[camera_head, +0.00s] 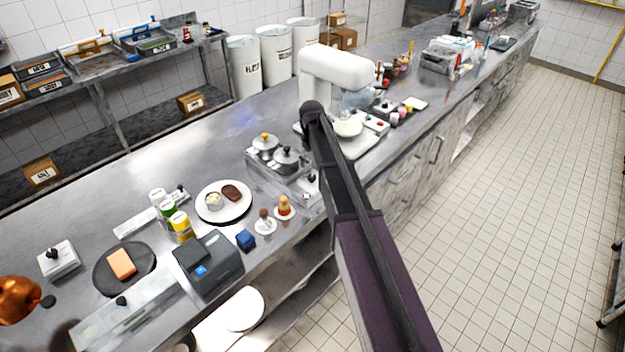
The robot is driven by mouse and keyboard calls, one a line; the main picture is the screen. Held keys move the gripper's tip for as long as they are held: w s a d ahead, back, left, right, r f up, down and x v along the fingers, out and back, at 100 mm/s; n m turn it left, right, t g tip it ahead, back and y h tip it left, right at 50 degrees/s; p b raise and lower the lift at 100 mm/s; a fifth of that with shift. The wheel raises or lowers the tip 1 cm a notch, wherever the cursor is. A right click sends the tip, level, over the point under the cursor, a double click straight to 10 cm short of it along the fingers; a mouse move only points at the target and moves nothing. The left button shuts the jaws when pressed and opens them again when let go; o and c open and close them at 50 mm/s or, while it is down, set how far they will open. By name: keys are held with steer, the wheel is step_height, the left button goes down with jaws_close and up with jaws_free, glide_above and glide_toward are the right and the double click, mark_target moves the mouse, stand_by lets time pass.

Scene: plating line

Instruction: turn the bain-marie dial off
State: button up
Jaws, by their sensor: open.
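The bain-marie (262,172) is a low metal unit on the steel counter, left of my arm, with two lidded pots (265,145) (287,160) set in it. A small black knob (311,179), which looks like its dial, sits at its front right corner, close to the counter edge. The knob is too small to tell which way it points. My dark arm reaches from the bottom right up past the right side of the bain-marie. My gripper is not visible; only the arm links and a rounded joint show.
A white mixer (338,68) stands behind the joint. The tiled floor (520,190) at right is clear.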

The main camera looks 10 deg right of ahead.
mark_target(312, 176)
steer(key=shift+f+b, duration=3.05)
steer(key=shift+f, duration=0.35)
jaws_close()
steer(key=shift+d, duration=0.2)
steer(key=shift+a, duration=0.15)
